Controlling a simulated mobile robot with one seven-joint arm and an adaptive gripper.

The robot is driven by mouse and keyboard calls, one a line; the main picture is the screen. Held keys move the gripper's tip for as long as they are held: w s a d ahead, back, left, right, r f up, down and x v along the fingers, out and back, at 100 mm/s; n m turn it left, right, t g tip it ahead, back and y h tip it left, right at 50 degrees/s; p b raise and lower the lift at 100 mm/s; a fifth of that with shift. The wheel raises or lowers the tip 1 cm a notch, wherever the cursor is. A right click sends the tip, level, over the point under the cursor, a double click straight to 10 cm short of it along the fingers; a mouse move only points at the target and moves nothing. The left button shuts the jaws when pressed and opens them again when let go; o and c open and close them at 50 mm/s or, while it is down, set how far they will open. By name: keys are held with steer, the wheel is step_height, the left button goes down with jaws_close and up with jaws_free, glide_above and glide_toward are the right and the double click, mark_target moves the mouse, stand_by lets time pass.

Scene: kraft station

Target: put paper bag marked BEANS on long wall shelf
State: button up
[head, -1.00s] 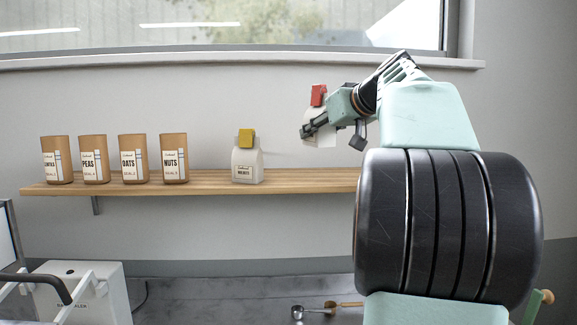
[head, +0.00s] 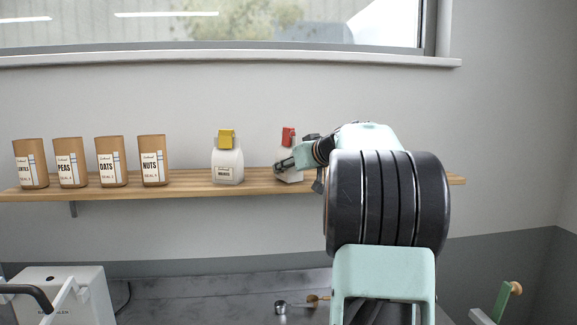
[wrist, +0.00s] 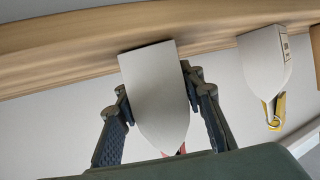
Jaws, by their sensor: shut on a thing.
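A white paper bag (head: 288,163) with a red clip on top is in my gripper at the long wall shelf (head: 250,188). My gripper (head: 284,167) is shut on this bag from the right side. The bag is upright and its base is at the level of the shelf board; I cannot tell if it touches. Its label is hidden. In the wrist view the bag (wrist: 158,95) sits between the two fingers (wrist: 160,112), its base close to the wooden shelf (wrist: 90,45).
A white bag with a yellow clip (head: 228,165) stands left of the held bag, with a gap between. Several brown bags, including NUTS (head: 153,160), stand further left. A window (head: 210,30) is above. A white box (head: 62,292) is on the counter below. The shelf's right end (head: 457,180) looks clear.

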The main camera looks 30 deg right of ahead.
steer(key=shift+f+b, duration=0.15)
steer(key=shift+b, duration=0.15)
steer(key=o, duration=1.4)
steer(key=shift+r+p, duration=0.25)
steer(key=shift+p, duration=0.15)
steer(key=b+v, duration=0.4)
steer(key=v, duration=0.8)
steer(key=shift+f, duration=0.2)
